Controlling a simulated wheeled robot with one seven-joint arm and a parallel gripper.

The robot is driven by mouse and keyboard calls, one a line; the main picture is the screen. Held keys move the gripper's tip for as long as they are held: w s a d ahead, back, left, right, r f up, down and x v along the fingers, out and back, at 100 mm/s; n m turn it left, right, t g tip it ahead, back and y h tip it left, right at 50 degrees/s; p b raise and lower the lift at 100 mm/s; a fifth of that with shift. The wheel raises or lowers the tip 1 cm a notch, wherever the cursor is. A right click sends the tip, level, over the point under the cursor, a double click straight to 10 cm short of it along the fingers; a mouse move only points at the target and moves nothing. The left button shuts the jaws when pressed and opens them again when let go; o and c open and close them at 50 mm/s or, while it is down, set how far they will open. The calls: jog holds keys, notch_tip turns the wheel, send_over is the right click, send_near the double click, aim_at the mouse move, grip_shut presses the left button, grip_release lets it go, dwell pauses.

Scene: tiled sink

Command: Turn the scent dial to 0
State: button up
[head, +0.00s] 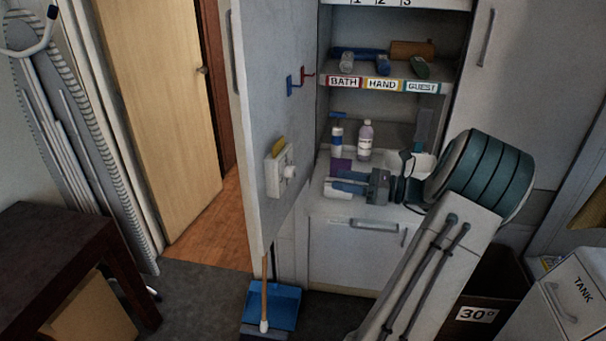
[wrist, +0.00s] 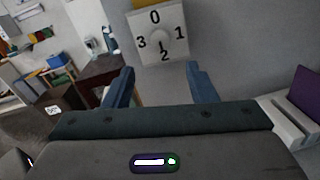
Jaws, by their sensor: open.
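The scent dial (head: 288,173) is a white plate with a round knob, on the grey panel left of the shelves in the head view. In the wrist view the dial (wrist: 157,34) carries 0 at the top, 1 right, 2 bottom and 3 left; the knob's dark mark points down towards 2. My gripper (head: 332,183) is to the right of the dial in the head view. In the wrist view my gripper (wrist: 159,67) is open and empty, its blue fingers below the dial and apart from it.
Bottles (head: 365,141) stand on the counter behind my gripper. Shelves labelled BATH, HAND and GUEST (head: 382,84) are above. Red and blue hooks (head: 297,82) stick out from the panel above the dial. A blue dustpan (head: 284,306) stands below. A dark table (head: 60,265) is at left.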

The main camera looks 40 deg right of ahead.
aim_at(295, 172)
jog(key=x, duration=1.1)
jog(key=shift+a+p, duration=0.1)
jog(key=shift+p, duration=0.3)
jog(key=c, duration=1)
